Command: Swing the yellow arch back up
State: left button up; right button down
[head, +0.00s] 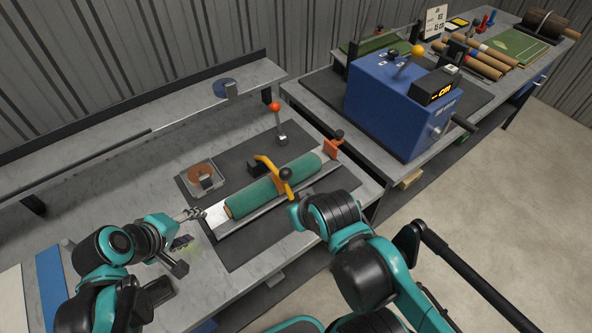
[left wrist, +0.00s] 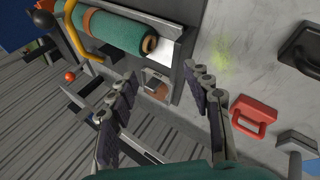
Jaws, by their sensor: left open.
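The roll lies in a metal trough on a dark mat. My left gripper (head: 199,213) is beside the trough's near-left end, apart from the arch. In the left wrist view its fingers (left wrist: 160,82) are open with nothing gripped. My right arm ends near the roll's right side; its fingers do not show.
An orange bracket (head: 331,149) is at the trough's far end. A blue machine (head: 400,105) fills the right bench. A red-handled item (left wrist: 253,115) lies near my left gripper.

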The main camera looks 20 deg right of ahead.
pick_arm(q)
jog(key=w+d+n+g+h+b, duration=0.2)
jog(key=d+n+h, duration=0.4)
jog(key=d, duration=0.9)
jog(key=w+d+f+n+g+h+b, duration=0.1)
jog(key=d+n+h, duration=0.6)
jog(key=d, duration=0.8)
jog(key=w+g+b, duration=0.1)
jog(key=w+g, duration=0.1)
jog(key=w, duration=0.1)
jog(key=shift+d+n+g+b, duration=0.2)
jog(key=shift+n+g+b, duration=0.1)
jog(key=shift+n, duration=0.1)
jog(key=shift+f, duration=0.1)
grip_shut()
